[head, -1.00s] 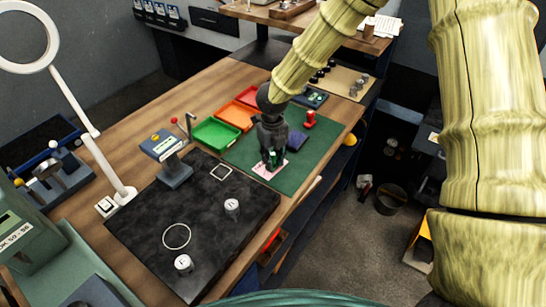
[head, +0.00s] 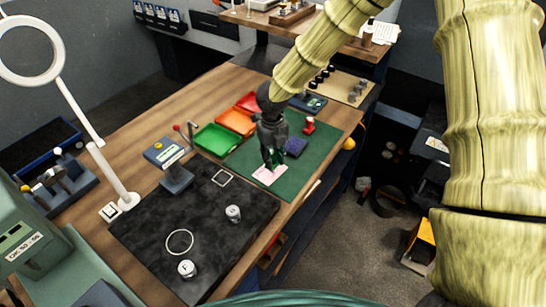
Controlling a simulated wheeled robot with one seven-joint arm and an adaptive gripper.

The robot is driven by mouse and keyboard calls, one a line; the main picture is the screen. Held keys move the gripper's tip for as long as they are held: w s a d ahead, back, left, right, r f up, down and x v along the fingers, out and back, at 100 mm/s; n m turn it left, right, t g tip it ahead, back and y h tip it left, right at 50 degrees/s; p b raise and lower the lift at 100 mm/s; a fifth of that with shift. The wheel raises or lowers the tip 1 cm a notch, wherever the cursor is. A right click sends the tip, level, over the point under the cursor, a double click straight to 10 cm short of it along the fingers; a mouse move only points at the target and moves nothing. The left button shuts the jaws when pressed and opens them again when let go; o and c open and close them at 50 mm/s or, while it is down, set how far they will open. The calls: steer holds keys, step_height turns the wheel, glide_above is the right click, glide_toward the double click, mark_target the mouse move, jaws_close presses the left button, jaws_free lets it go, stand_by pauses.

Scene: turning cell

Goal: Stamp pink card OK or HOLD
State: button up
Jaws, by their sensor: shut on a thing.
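The pink card (head: 265,178) lies flat on the green mat (head: 284,188), near the mat's front left part. My gripper (head: 274,163) points down over the card's far edge and is shut on a small green stamp (head: 276,155), mostly hidden by the fingers. It looks slightly above the card, though I cannot tell the exact gap. Any mark on the card is too small to read. A red stamp (head: 309,126) stands upright on the mat's far right part. A dark blue ink pad (head: 296,147) lies between it and my gripper.
Green (head: 216,140), orange (head: 236,121) and red trays lie left of the mat. A black slab (head: 150,232) with weights is in front, beside a small display stand (head: 168,155). A ring lamp (head: 31,50) stands at left.

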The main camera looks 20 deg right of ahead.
mark_target(273, 152)
steer(key=shift+r+p, duration=1.3)
steer(key=shift+r, duration=0.5)
